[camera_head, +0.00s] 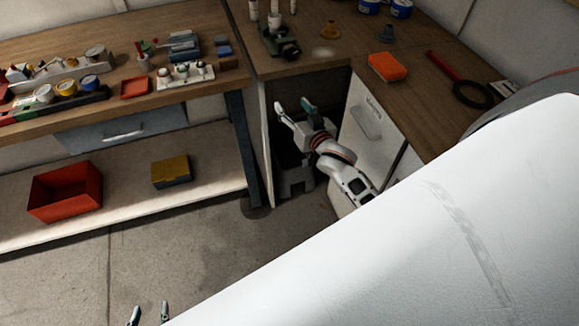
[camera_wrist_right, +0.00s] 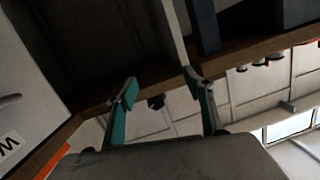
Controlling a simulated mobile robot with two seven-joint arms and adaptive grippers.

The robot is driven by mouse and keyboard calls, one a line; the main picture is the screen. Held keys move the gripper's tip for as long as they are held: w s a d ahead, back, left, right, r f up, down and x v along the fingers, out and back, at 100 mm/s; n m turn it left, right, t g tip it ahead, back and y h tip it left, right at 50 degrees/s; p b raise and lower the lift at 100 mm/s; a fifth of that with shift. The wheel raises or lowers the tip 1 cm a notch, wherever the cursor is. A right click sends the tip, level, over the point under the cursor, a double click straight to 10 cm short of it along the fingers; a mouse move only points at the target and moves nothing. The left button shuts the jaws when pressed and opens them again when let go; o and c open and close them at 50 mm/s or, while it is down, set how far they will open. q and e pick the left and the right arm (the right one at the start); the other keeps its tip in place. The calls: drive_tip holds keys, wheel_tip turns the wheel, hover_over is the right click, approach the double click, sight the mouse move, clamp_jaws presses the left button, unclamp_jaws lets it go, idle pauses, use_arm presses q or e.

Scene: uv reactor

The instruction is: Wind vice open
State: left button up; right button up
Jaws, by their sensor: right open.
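The vice (camera_head: 281,42) is dark green and sits on the corner of the wooden bench, near its front edge. Its handle and jaw gap are too small to make out. My right gripper (camera_head: 293,105) is open and empty, below the bench top, in front of the dark open space under the corner. In the right wrist view its two teal fingers (camera_wrist_right: 162,82) are spread apart, and a small dark thing I cannot identify shows between them at the bench edge. My left gripper (camera_head: 149,311) shows only its fingertips at the bottom edge, apart, with nothing visible between them.
A white cabinet door (camera_head: 371,123) stands just right of my right gripper. The bench edge lies above the gripper. An orange box (camera_head: 387,67), small funnels and white bottles stand on the bench near the vice. A red box (camera_head: 65,191) is on the lower left shelf.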

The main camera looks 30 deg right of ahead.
use_arm(q)
drive_tip(key=shift+s+f+b, duration=0.15)
drive_tip(key=shift+f+b, duration=0.55)
drive_tip(key=shift+f, duration=0.15)
use_arm(e)
drive_tip(key=s+a+f+n+g+y, duration=0.3)
drive_tip(key=s+a+f+n, duration=0.1)
drive_tip(key=s+a+f, duration=0.6)
drive_tip(key=shift+s+f+n, duration=0.4)
drive_tip(key=shift+s+f, duration=1.3)
drive_tip(key=shift+s, duration=0.3)
drive_tip(key=m+t+h+b, duration=0.1)
drive_tip(key=m+t+h, duration=0.3)
drive_tip(key=m+h, duration=0.15)
approach(291, 54)
drive_tip(key=w, duration=0.2)
drive_tip(key=shift+w+d+m, duration=0.2)
drive_tip(key=shift+d+m, duration=0.05)
drive_tip(key=shift+d, duration=0.25)
drive_tip(key=shift+y, duration=0.35)
drive_tip(key=x, duration=0.7)
drive_tip(key=shift+b, duration=0.35)
use_arm(q)
drive_tip(key=shift+w+d+r+h, duration=0.15)
drive_tip(key=shift+w+d, duration=0.05)
drive_tip(key=shift+d, duration=0.35)
drive_tip(key=shift+w+d+r+h, duration=0.15)
drive_tip(key=shift+d, duration=0.35)
use_arm(e)
drive_tip(key=shift+s, duration=0.1)
